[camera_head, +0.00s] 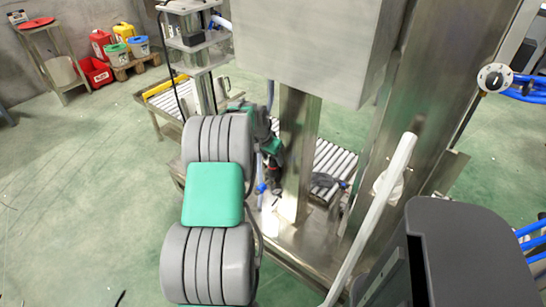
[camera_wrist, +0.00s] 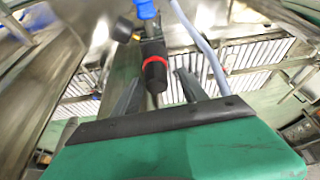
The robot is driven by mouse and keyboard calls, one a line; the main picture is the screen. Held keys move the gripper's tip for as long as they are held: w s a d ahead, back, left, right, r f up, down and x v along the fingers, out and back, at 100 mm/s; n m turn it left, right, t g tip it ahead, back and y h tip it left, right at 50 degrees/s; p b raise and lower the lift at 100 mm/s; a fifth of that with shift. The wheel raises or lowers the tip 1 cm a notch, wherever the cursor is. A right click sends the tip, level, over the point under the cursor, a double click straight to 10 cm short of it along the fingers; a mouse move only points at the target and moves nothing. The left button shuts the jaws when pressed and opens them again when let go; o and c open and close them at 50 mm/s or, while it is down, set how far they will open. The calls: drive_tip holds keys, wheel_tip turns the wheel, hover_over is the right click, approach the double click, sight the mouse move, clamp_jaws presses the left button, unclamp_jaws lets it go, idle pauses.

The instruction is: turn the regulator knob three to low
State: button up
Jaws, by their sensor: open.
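In the wrist view, a black cylindrical knob (camera_wrist: 155,73) with a red ring hangs below a blue fitting. I see no number or low mark on it, so I cannot tell whether it is regulator knob three. My gripper (camera_wrist: 158,76) is open, its two dark fingers on either side of the knob in the picture. I cannot tell how deep the knob sits between them, and no contact shows. In the head view, my arm partly hides the area around the steel post. A round white dial with a black knob (camera_head: 495,78) is at the upper right; its markings are too small to read.
A steel post (camera_head: 298,150) stands under a large grey box (camera_head: 305,45). Roller conveyors (camera_head: 334,160) lie behind and beside the post. A grey hose (camera_wrist: 198,42) runs close to the right finger. Green floor is open at the left.

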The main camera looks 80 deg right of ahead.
drive_tip(key=shift+s+a+r, duration=0.25)
drive_tip(key=shift+a+r, duration=0.05)
drive_tip(key=shift+r, duration=0.1)
drive_tip(key=shift+c, duration=0.8)
drive_tip(key=shift+a+r, duration=0.1)
drive_tip(key=c, duration=0.3)
clamp_jaws()
drive_tip(key=shift+d+n, duration=0.25)
drive_tip(key=shift+n, duration=0.35)
drive_tip(key=shift+s+a, duration=0.1)
drive_tip(key=shift+s, duration=0.05)
